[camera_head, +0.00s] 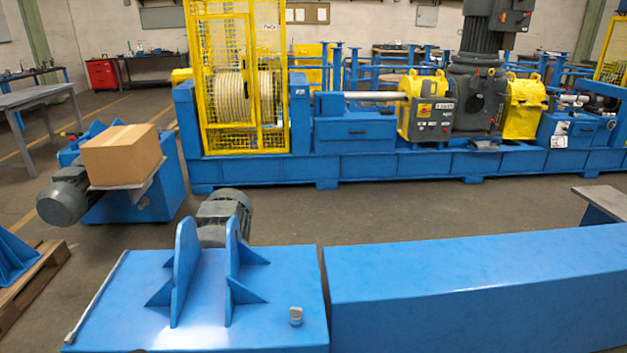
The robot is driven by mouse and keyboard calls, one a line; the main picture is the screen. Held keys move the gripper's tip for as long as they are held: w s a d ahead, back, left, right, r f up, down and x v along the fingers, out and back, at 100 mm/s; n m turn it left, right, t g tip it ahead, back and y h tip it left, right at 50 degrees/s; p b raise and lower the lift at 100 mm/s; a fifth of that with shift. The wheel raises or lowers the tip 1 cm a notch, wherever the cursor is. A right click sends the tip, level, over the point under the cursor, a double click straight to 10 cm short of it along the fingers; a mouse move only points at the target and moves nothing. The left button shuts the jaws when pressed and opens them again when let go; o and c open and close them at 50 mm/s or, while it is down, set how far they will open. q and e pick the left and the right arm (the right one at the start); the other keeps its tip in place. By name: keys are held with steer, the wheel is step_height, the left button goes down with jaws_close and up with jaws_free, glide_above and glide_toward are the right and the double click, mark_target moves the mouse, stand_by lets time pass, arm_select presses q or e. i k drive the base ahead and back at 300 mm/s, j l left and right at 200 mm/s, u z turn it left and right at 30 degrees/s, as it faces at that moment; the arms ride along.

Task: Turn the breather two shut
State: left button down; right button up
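No other such fitting is clear on this housing. Neither of my grippers shows in the head view.
Two blue upright brackets (186,262) rise left of the fitting, with a grey motor (224,214) behind. A long blue beam (480,285) lies to the right across a narrow gap. A cardboard box (122,154) sits further left. Open floor (400,215) lies beyond.

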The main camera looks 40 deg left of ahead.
mark_target(296, 312)
steer(key=j+u, duration=0.1)
steer(key=u, duration=2.05)
